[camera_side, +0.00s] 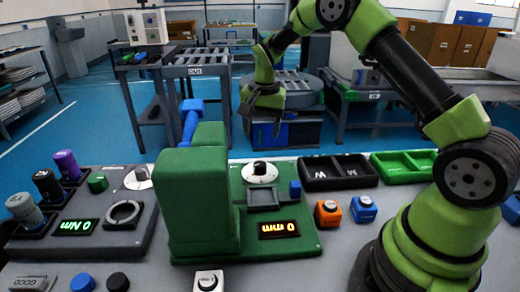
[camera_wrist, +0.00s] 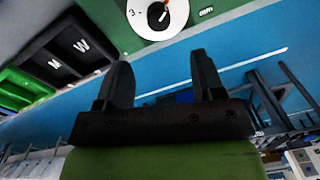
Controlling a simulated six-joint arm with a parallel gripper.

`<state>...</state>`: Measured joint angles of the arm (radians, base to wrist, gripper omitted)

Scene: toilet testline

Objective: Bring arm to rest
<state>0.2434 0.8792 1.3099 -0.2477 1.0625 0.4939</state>
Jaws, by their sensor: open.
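My gripper (camera_wrist: 162,62) is open in the wrist view, with its two dark fingers apart and nothing between them. In the side view my gripper (camera_side: 264,118) hangs at the end of my green and black arm, in the upper middle, beyond the back edge of the bench as seen there.
A green test station (camera_side: 199,205) with a tall block stands mid-bench, its display reading 0 mm. A dark torque station (camera_side: 98,215) is left. Black trays (camera_side: 339,171), green trays (camera_side: 404,163), an orange cube (camera_side: 327,213) and a blue cube (camera_side: 363,208) are right.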

